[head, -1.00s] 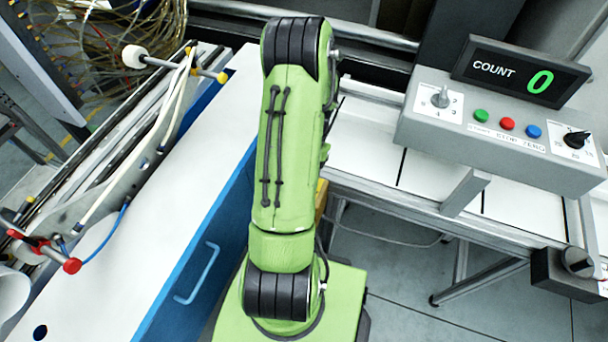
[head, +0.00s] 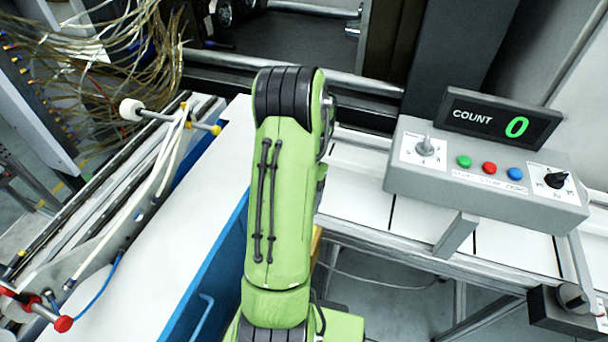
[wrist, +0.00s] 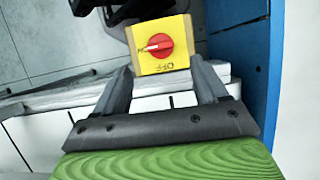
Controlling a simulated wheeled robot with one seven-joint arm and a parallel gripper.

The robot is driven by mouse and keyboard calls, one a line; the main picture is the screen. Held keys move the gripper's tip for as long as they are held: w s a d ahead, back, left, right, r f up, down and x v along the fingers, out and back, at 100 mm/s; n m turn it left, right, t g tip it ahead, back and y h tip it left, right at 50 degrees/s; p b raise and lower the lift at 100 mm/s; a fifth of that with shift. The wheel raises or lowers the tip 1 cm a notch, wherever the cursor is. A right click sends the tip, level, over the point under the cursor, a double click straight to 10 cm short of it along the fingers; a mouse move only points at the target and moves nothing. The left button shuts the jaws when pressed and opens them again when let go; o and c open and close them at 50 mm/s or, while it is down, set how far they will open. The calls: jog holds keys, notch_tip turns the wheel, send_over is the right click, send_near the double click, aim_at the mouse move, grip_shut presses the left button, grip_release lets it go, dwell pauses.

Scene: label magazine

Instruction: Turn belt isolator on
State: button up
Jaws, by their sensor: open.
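The belt isolator is a yellow box (wrist: 179,65) with a round red knob (wrist: 153,45) in the upper middle of the wrist view. The knob's white mark lies roughly sideways, toward a small, partly readable label at the left. "OFF" is printed upside down on the side of the plate nearer my gripper. My gripper (wrist: 160,68) is open and empty, its two fingers on either side of the line to the box. The knob is beyond the fingertips and appears clear of them. In the head view my arm hides the gripper; only a yellow sliver (head: 316,243) shows beside it.
A grey control box (head: 480,185) with a COUNT display (head: 500,120) reading 0 stands on the conveyor at right. A white-topped blue cabinet (head: 180,240) is at left, near a rail mechanism (head: 120,200). A blue panel (wrist: 240,60) stands close right of the isolator.

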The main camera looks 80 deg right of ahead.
jog(key=p+v, duration=0.1)
jog(key=v, duration=0.6)
jog(key=shift+d+r+p, duration=0.2)
jog(key=shift+r+p, duration=0.15)
